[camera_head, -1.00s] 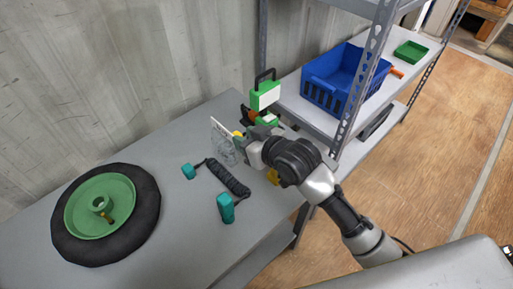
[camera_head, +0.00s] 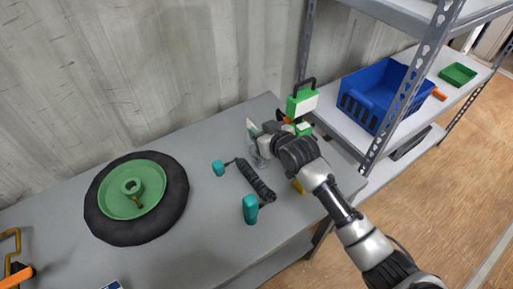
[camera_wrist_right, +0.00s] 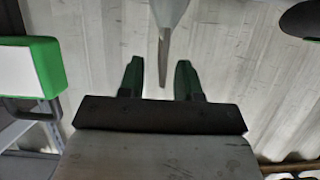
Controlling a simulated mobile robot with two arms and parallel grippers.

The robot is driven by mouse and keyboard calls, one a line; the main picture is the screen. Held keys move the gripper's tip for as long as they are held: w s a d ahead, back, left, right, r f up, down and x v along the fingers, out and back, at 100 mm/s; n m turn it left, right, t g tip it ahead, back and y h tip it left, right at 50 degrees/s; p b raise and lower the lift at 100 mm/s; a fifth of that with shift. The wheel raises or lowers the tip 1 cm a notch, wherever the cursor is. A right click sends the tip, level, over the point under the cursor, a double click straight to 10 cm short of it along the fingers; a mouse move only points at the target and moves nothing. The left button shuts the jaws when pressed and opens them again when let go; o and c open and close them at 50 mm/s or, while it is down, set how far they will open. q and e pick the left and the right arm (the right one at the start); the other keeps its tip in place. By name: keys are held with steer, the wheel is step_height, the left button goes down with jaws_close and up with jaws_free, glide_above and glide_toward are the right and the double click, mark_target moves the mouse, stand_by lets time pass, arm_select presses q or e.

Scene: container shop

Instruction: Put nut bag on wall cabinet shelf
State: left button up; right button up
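The nut bag (camera_head: 254,131), clear with a pale top, stands on the grey table beside my right gripper (camera_head: 266,144). In the right wrist view the two green-tipped fingers of my right gripper (camera_wrist_right: 160,80) are apart. A thin pale edge, apparently the bag (camera_wrist_right: 164,50), lies between them with a visible gap on each side. In the head view the gripper covers part of the bag. The wall cabinet shelf (camera_head: 345,118) is a grey metal rack to the right of the table.
A green case (camera_head: 302,104) stands just behind my right gripper. A blue crate (camera_head: 368,105) and a green tray (camera_head: 458,75) occupy the shelf, and a perforated post (camera_head: 405,95) rises at its front.

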steer(key=shift+x, duration=0.85)
jaws_close()
